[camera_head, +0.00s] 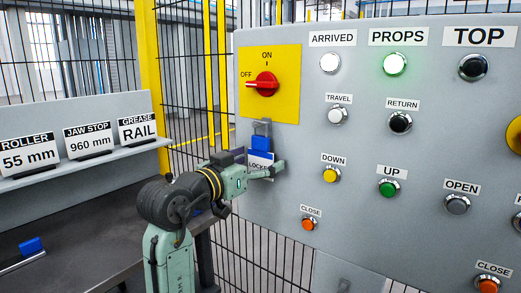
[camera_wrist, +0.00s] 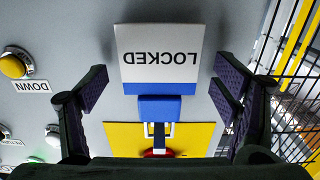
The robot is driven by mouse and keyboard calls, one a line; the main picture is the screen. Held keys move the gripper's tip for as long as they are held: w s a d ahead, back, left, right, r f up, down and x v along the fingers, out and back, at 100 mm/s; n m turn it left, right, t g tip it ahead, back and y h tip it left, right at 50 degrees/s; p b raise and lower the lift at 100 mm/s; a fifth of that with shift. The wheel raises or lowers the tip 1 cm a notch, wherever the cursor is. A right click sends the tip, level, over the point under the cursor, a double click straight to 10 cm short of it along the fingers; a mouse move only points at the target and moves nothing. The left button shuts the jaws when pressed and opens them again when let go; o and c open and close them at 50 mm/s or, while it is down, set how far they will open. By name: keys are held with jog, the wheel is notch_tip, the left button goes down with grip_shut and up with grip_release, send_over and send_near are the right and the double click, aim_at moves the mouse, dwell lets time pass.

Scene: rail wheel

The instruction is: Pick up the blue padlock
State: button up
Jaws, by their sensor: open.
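The blue padlock (camera_head: 260,143) hangs on a grey hasp just below the yellow plate on the panel. A white tag reading LOCKED (camera_head: 259,158) hangs under it, partly hidden by my gripper. In the wrist view, upside down, the padlock (camera_wrist: 160,108) shows between the tag (camera_wrist: 160,48) and the yellow plate. My gripper (camera_head: 276,170) is in front of the panel at tag height. It is open and empty, with one finger (camera_wrist: 90,90) left and one (camera_wrist: 229,92) right of the padlock and tag in the wrist view, apart from both.
A red rotary switch (camera_head: 262,84) on a yellow plate sits above the padlock. Labelled buttons, such as yellow DOWN (camera_head: 331,175), cover the panel at right. A wire fence (camera_head: 215,60) stands at left. A dark bench (camera_head: 80,220) carries another blue item (camera_head: 32,245).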

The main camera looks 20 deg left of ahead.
jog(key=shift+c, duration=0.6)
jog(key=c, duration=1.2)
jog(key=shift+o, duration=0.2)
jog(key=shift+r+b, duration=0.4)
jog(key=shift+r, duration=0.4)
jog(key=b+v, duration=0.4)
jog(key=v, duration=1.4)
